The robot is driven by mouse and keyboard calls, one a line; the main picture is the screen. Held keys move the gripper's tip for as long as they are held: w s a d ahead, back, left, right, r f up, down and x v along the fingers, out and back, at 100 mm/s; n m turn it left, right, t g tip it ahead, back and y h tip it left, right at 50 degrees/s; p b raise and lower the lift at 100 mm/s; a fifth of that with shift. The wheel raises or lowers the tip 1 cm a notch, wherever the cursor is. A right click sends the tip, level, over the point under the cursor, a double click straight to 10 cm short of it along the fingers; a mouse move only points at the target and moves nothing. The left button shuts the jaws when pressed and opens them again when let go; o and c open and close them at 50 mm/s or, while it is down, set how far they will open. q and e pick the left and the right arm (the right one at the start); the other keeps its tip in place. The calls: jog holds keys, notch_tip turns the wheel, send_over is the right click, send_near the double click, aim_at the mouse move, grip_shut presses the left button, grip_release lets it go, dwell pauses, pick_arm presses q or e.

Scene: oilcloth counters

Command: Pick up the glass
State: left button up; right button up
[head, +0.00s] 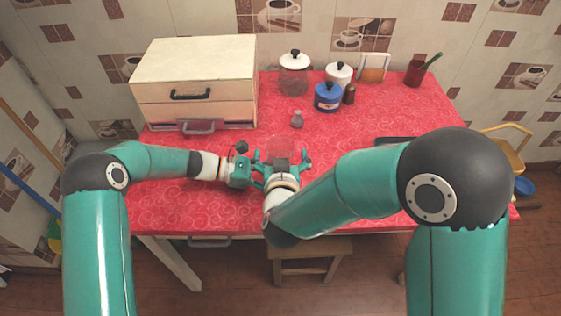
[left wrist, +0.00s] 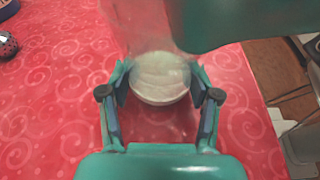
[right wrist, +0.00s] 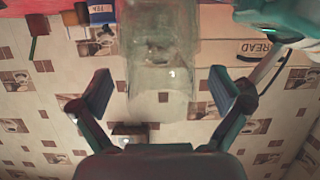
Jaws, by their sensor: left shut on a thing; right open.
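The glass (head: 284,146) is clear and faint in the head view, above the red counter near its front middle. My left gripper (head: 262,174) comes from the left and is shut on the glass. In the left wrist view the glass (left wrist: 160,80) sits between the two fingers, its pale round end showing. My right gripper (head: 287,163) is open beside the glass and partly hides it. In the right wrist view the glass (right wrist: 160,65) shows ahead, in line with the gap between the open fingers (right wrist: 165,95). I cannot tell whether the right fingers touch it.
A cream bread box (head: 190,75) stands at the back left. A small shaker (head: 297,119) stands behind the grippers. The counter's front left (head: 170,205) is clear.

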jog(key=shift+w+f, duration=0.1)
jog(key=shift+w, duration=0.35)
jog(key=shift+c, duration=0.2)
jog(key=c, duration=1.4)
notch_tip(320, 180, up, 10)
